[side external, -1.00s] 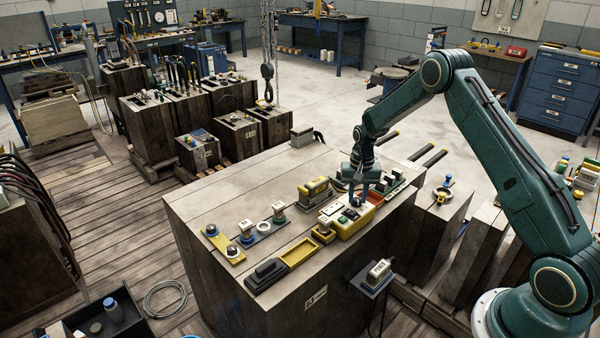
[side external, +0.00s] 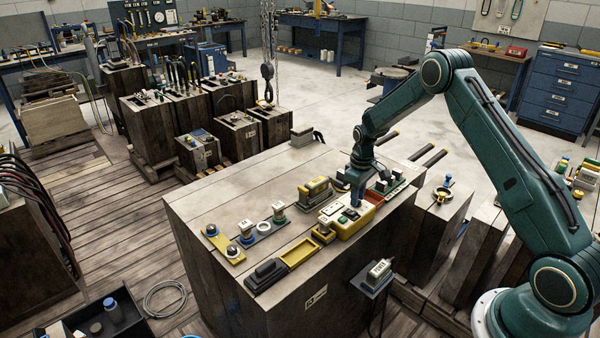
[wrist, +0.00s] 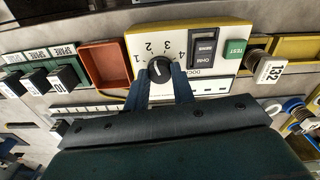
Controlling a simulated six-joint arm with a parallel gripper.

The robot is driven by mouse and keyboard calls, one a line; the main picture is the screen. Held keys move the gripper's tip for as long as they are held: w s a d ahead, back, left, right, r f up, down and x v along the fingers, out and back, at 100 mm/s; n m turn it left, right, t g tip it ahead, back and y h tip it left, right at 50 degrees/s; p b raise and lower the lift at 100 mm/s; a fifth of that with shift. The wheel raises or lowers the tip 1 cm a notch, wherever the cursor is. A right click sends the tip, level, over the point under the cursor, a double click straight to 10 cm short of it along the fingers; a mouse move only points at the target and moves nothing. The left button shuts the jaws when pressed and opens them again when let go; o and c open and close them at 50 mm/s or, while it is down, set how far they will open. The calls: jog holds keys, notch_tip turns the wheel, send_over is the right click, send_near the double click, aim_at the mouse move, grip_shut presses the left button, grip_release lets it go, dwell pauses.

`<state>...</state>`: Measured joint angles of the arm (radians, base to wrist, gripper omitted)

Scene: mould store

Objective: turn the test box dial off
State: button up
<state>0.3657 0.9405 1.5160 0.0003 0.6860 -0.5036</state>
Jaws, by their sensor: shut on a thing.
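The yellow test box (side external: 358,224) stands on the wooden block's top in the side view. In the wrist view, its pale face (wrist: 213,72) carries a round black dial (wrist: 160,66) with numbers around it. A light mark on the dial points roughly up the picture, among the middle numbers. My gripper (wrist: 161,76) has one finger on each side of the dial and is shut on it. The lower side of the dial is partly hidden. In the side view my gripper (side external: 357,204) points down at the box and hides the dial.
A green TEST button (wrist: 236,50) and a dark switch (wrist: 205,46) sit right of the dial. An empty red tray (wrist: 103,65) adjoins the box at left, with black SPARE modules (wrist: 63,77) beyond. A yellow relay-like unit (side external: 315,191) stands close by. The block's far left top is clear.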

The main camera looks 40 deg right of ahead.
jog(key=n, duration=0.4)
jog(key=shift+r+n, duration=0.1)
jog(key=shift+n, duration=0.2)
jog(key=n, duration=0.3)
jog(key=shift+n, duration=0.4)
jog(key=n, duration=0.4)
jog(key=shift+w, duration=0.1)
jog(key=n, duration=0.3)
jog(key=shift+n, duration=0.4)
jog(key=o, duration=1)
notch_tip(320, 180, up, 14)
